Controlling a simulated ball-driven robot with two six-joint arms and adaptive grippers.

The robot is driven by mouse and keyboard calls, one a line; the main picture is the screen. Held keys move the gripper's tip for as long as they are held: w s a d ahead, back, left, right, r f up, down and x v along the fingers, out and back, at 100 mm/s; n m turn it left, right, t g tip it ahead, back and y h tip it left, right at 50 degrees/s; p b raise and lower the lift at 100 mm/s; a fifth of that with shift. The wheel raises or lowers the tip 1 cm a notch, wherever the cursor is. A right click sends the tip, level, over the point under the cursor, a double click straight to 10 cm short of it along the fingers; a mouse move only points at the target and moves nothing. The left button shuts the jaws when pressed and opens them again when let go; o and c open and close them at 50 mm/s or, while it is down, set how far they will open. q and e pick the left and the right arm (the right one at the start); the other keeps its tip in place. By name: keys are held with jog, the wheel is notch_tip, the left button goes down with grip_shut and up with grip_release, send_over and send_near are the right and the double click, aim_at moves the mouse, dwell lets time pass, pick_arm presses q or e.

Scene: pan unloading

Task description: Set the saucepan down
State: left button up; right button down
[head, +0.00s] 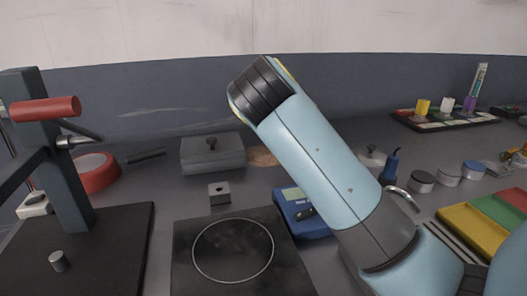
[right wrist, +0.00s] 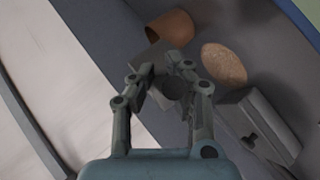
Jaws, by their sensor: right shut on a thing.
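In the right wrist view my right gripper (right wrist: 168,82) is shut on a dark grey piece that looks like the saucepan's handle. Just beyond the fingertips is a curved copper-brown body, which I take to be the saucepan (right wrist: 172,27); it looks tilted and is cut off by the dark shape in front. Whether it touches the counter I cannot tell. In the head view my right arm hides the saucepan and the gripper's fingers. A tan oval mat (right wrist: 224,64) lies on the counter beside them; part of it shows in the head view (head: 262,157). My left gripper is not in view.
A grey lidded box (head: 212,154) stands left of the mat. A black hotplate (head: 190,275) with a ring is in front. A red pan (head: 98,175) and a dark stand (head: 62,190) are at left. A blue scale (head: 290,207) and colored trays (head: 480,230) are at right.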

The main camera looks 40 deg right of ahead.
jog(key=w+f, duration=0.1)
jog(key=w, duration=0.1)
jog(key=w+a+f, duration=0.1)
jog(key=w+f, duration=0.1)
jog(key=w, duration=0.1)
jog(key=w+a+f, duration=0.1)
jog(key=w, duration=0.1)
jog(key=shift+w+f+b, duration=0.2)
jog(key=shift+b, duration=0.1)
jog(key=shift+w+f, duration=0.15)
jog(key=shift+w, duration=0.1)
jog(key=shift+w+f, duration=0.1)
jog(key=shift+f, duration=0.1)
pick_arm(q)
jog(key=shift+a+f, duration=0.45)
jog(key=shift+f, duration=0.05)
pick_arm(e)
jog(key=shift+f, duration=1.85)
jog(key=c, duration=1.3)
grip_release()
jog(key=shift+f, duration=0.1)
jog(key=shift+c, duration=0.2)
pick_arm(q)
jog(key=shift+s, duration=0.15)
